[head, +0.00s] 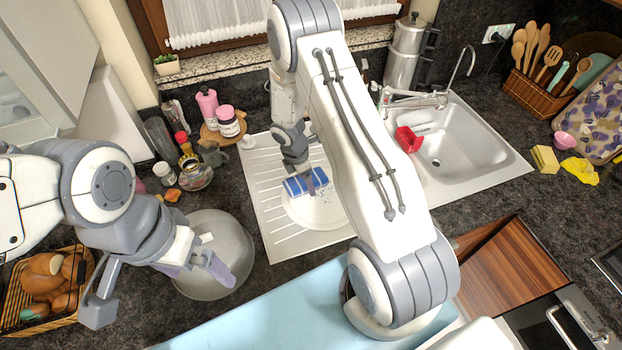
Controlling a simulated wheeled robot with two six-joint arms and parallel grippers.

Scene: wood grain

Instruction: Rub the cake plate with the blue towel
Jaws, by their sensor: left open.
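The cake plate (318,215) is a white round plate lying on the ribbed drainboard left of the sink; dark specks show on its right part. The blue towel (294,188), a small blue block-like bundle with white, is at the plate's upper part. My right gripper (308,180) points down and appears shut on the towel; the towel seems to touch the plate, but exact contact is hard to tell. My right arm hides the plate's right edge. My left gripper (157,288) is open and empty at the lower left, one finger over a grey round pan or bowl.
The grey pan (232,243) sits left of the drainboard. Bottles and jars (228,121) stand behind it. A bread basket (75,315) is at the far left. The steel sink (470,150) holds a red item (408,139). A yellow sponge (545,159) lies right of it.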

